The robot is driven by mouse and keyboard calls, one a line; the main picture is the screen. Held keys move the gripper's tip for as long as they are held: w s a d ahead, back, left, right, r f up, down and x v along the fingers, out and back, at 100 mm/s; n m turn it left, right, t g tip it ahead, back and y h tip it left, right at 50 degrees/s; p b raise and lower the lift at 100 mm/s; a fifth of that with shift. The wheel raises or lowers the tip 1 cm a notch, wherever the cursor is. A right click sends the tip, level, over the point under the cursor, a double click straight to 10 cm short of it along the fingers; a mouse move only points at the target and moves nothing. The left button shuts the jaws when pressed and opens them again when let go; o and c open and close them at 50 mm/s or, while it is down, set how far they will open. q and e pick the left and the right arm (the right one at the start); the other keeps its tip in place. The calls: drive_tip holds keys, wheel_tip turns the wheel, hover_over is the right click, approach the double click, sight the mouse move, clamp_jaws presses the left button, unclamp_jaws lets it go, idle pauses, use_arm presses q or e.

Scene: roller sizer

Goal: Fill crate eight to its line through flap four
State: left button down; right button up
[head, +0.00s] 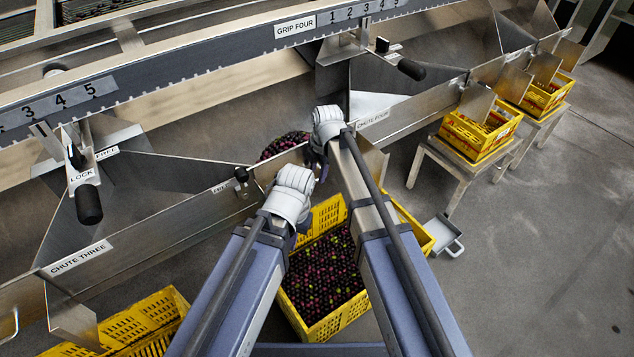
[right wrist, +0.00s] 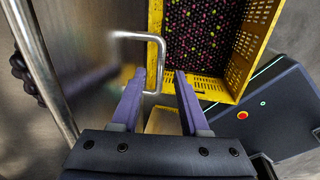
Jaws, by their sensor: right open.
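My right gripper (head: 317,165) is at the chute outlet below the label "CHUTE FOUR" (head: 372,117). In the right wrist view it is open (right wrist: 158,78), with a bent metal handle (right wrist: 152,37) on a steel plate (right wrist: 95,50) reaching down between its fingers, not gripped. I cannot tell if the plate is flap four. My left gripper (head: 297,228) is lower, over the rim of a yellow crate (head: 303,318); its fingers are mostly hidden. The crate stands under the outlet, holding many dark red and some green fruits (head: 325,268). No crate number or fill line is readable.
Dark fruits (head: 283,146) lie in the chute behind my grippers. Another yellow crate (head: 150,315) stands at lower left near "CHUTE THREE". Two crates on stands (head: 478,138) are at right. A grey dustpan-like object (head: 440,233) lies on the floor. Floor at right is clear.

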drive_tip(key=f+b, duration=0.1)
drive_tip(key=f, duration=0.1)
drive_tip(key=shift+w+a+f+b, duration=0.15)
drive_tip(key=shift+w+f+b, duration=0.05)
drive_tip(key=shift+f+b, duration=0.15)
use_arm(q)
wheel_tip(320, 180, down, 2)
drive_tip(key=shift+f, duration=0.25)
use_arm(e)
drive_tip(key=shift+r, duration=0.1)
clamp_jaws()
idle(0.7)
